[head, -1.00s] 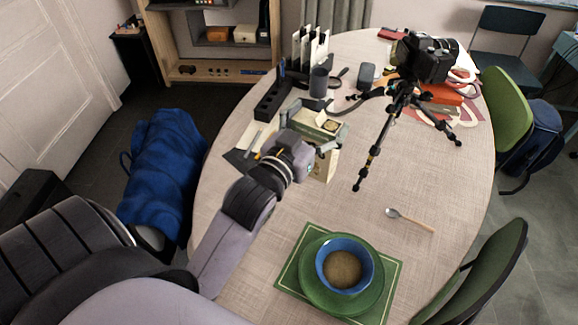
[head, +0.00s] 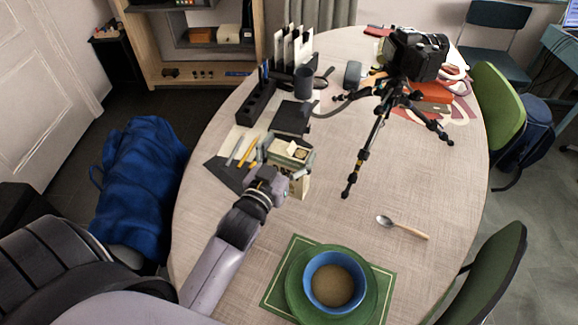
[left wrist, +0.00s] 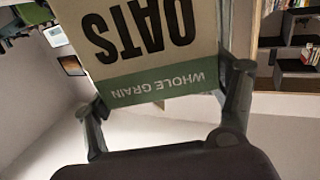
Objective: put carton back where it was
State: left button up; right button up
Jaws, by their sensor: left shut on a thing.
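The carton (head: 300,186) is a cream and green oats box near the middle left of the table, in front of a dark flat object. My left gripper (head: 287,153) is shut on it, with a finger on either side. In the left wrist view the carton (left wrist: 145,40) stands between the two fingers (left wrist: 163,108), its "OATS" and "WHOLE GRAIN" print upside down. The gripper and wrist hide part of the carton in the head view. I cannot tell whether its base touches the table. My right gripper is not in view.
A black tripod with a camera (head: 418,55) stands right of the carton. A dark flat object (head: 293,117), a dark cup (head: 303,80) and a black organizer (head: 257,102) are behind. Pencils (head: 248,152) lie left. A blue bowl (head: 335,258) and spoon (head: 402,228) are nearer. Table between is clear.

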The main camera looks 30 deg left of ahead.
aim_at(285, 172)
pick_arm(q)
jog(key=shift+f, duration=0.25)
notch_tip(285, 172, down, 4)
jog(key=shift+f, duration=0.2)
jog(key=shift+b, duration=0.3)
jog(key=o, duration=1.9)
jog(key=shift+f, duration=0.15)
jog(key=shift+r, duration=0.2)
jog(key=shift+s+f, duration=0.1)
jog(key=shift+s, duration=0.2)
jog(key=s+b, duration=0.1)
jog(key=s, duration=1)
jog(key=shift+s+d, duration=0.2)
jog(key=shift+d, duration=0.15)
